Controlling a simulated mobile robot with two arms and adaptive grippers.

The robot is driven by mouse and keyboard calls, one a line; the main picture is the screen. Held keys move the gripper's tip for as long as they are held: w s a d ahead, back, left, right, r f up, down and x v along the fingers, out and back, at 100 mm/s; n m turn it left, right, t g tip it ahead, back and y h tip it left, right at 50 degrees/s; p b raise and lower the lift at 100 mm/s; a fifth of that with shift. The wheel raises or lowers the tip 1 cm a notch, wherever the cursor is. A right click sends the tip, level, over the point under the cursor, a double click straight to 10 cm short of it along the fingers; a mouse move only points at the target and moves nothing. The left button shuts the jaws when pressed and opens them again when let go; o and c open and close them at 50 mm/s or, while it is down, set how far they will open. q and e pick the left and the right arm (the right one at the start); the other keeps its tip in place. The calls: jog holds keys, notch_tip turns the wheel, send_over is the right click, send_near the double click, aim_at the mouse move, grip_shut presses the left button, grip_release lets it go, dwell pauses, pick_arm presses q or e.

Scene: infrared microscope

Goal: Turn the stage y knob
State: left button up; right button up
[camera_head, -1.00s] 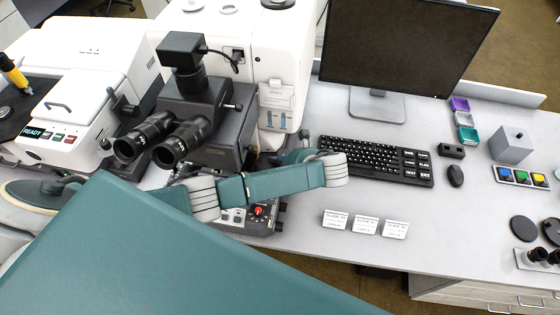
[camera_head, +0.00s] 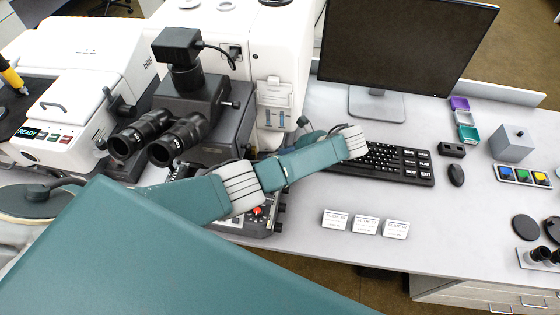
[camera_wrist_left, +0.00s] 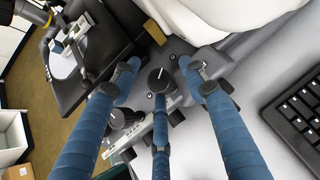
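A round black knob (camera_wrist_left: 160,79) with a white pointer line shows in the left wrist view, on a grey base beside the microscope. A second dark knob (camera_wrist_left: 119,117) sits lower left of it, partly hidden by a finger; I cannot tell for sure which is the stage y knob. My left gripper (camera_wrist_left: 158,70) is open. Its blue fingers spread around the first knob, with visible gaps; contact cannot be judged. In the head view my left arm hides the knobs and most of the gripper. My right gripper is not in view.
The microscope eyepieces (camera_head: 160,140) stand left of my left arm. The keyboard (camera_head: 395,163) lies close to its right, with a monitor (camera_head: 405,50) behind. Label cards (camera_head: 366,225) stand near the front edge. A mouse (camera_head: 456,175) lies farther right.

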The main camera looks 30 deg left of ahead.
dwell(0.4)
pick_arm(q)
jog(key=shift+d, duration=0.1)
jog(key=shift+d, duration=0.15)
jog(key=v, duration=1.1)
jog(key=shift+d+r, duration=0.2)
jog(key=shift+r, duration=0.1)
